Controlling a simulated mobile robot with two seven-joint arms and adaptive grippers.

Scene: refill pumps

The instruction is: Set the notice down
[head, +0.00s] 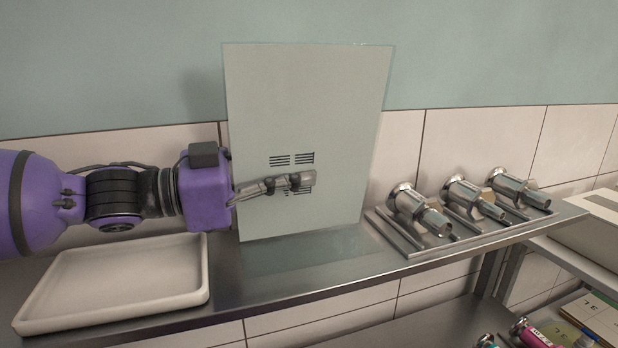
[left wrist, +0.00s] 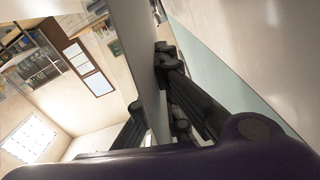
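The notice (head: 305,100) is a large pale grey board, upright, with two printed groups of dark lines near its middle. Its bottom edge is at the metal shelf's surface; I cannot tell if it fully rests there. My left gripper (head: 305,180) comes in from the left at the board's lower half, one finger across its front face and the other hidden behind. In the left wrist view the board (left wrist: 133,45) runs edge-on between the two dark fingers (left wrist: 150,85), which appear shut on it. My right gripper is not in view.
The steel shelf (head: 300,275) bears a white empty tray (head: 120,318) at left and a rack (head: 395,232) with three metal pumps (head: 475,198) at right. A tiled wall (head: 470,130) stands close behind. A lower shelf at bottom right holds coloured items (head: 545,335).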

